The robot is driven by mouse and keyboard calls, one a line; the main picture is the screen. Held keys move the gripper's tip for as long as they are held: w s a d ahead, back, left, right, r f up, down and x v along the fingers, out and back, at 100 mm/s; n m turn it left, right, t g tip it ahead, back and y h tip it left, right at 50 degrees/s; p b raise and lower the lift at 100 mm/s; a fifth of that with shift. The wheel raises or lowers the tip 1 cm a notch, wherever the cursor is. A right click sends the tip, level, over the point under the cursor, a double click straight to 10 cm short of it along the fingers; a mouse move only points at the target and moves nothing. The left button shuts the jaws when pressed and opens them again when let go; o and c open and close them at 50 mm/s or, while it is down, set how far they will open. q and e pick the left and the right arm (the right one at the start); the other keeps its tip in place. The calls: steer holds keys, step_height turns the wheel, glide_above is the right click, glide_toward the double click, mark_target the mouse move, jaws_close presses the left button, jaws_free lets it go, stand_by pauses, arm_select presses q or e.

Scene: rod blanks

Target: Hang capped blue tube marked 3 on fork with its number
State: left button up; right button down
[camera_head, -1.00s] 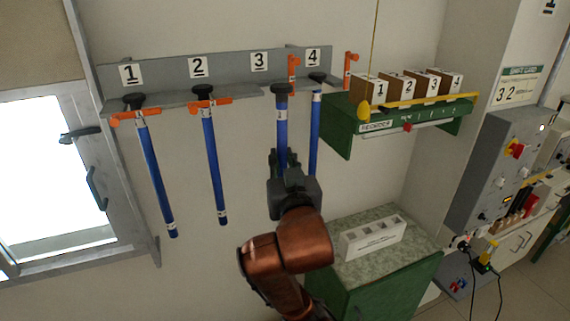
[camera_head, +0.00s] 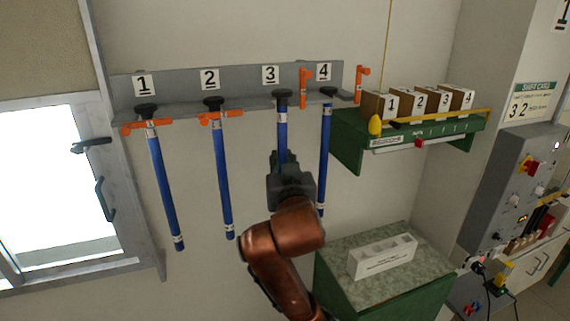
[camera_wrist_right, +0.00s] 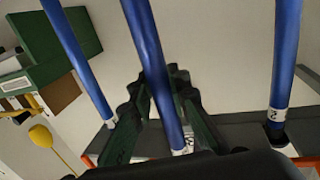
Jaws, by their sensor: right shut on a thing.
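My right gripper (camera_head: 281,160) is shut on a blue tube (camera_head: 282,130) with a black cap and holds it upright. The tube's cap is at the grey rack's (camera_head: 180,109) ledge, just below and right of the number 3 plate (camera_head: 270,75); I cannot tell whether its neck is inside the fork. An orange latch (camera_head: 306,88) stands raised right of that plate. In the right wrist view the held tube (camera_wrist_right: 148,50) runs between the dark fingers (camera_wrist_right: 160,95); its number is not readable. My left gripper is out of view.
Capped blue tubes hang at plate 1 (camera_head: 163,185) and plate 2 (camera_head: 222,180), with orange latches across. Another tube (camera_head: 325,150) hangs at plate 4, close right of the held one, its latch (camera_head: 361,84) raised. A green shelf (camera_head: 348,140) with numbered boxes stands right.

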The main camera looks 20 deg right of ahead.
steer(key=shift+w+a+f+b, duration=0.1)
steer(key=shift+w+f+b, duration=0.1)
steer(key=shift+w, duration=0.7)
steer(key=shift+w+d+f+b, duration=0.1)
steer(key=shift+w+f+b, duration=0.05)
steer(key=shift+w, duration=0.75)
steer(key=shift+w+a+f+b, duration=0.1)
steer(key=shift+w+f+b, duration=0.1)
steer(key=shift+w, duration=0.7)
steer(key=c, duration=1.7)
jaws_free()
steer(key=shift+c, duration=0.2)
